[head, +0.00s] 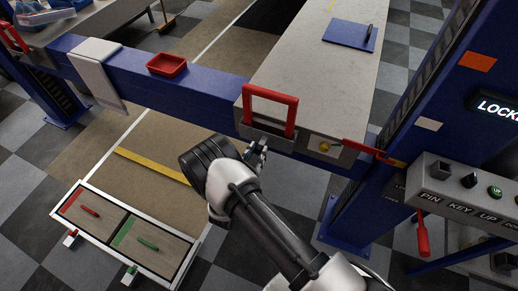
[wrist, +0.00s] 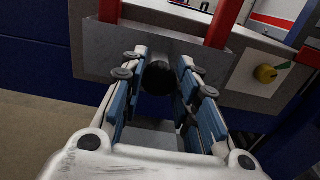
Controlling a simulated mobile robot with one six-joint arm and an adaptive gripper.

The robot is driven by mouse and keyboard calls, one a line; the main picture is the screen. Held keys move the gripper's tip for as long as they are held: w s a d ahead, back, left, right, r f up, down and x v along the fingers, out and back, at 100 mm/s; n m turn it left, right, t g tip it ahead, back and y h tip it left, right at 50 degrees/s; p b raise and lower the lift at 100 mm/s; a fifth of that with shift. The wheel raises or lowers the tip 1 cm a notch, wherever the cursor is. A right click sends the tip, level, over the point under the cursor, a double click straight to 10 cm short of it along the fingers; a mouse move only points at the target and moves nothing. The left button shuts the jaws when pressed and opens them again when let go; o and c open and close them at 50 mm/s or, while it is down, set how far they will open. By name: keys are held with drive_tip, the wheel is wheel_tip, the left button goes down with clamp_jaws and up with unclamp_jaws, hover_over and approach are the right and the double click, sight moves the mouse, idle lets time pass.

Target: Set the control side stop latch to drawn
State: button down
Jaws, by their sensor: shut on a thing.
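The stop latch appears as a black round knob (wrist: 158,77) low on a grey plate (wrist: 105,52) in the wrist view. My gripper (wrist: 160,85) is shut on this knob, with one blue-padded finger on each side. In the head view my gripper (head: 259,150) is at the front of the blue crossbeam, just below a red U-shaped handle (head: 292,118). The knob is hidden there by my gripper. How far the latch is drawn cannot be told.
A yellow knob (head: 324,147) and a red lever (head: 366,150) are right of my gripper. A control box (head: 450,195) stands further right, under a display reading "LOCK". A red tray (head: 166,65) sits on the blue beam (head: 205,90). A two-part floor board (head: 150,262) lies lower left.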

drive_tip(key=shift+s+f, duration=0.1)
drive_tip(key=c, duration=1.5)
unclamp_jaws()
drive_tip(key=shift+o, duration=1.4)
drive_tip(key=shift+s+a, duration=0.1)
drive_tip(key=shift+s, duration=0.05)
drive_tip(key=v, duration=1.2)
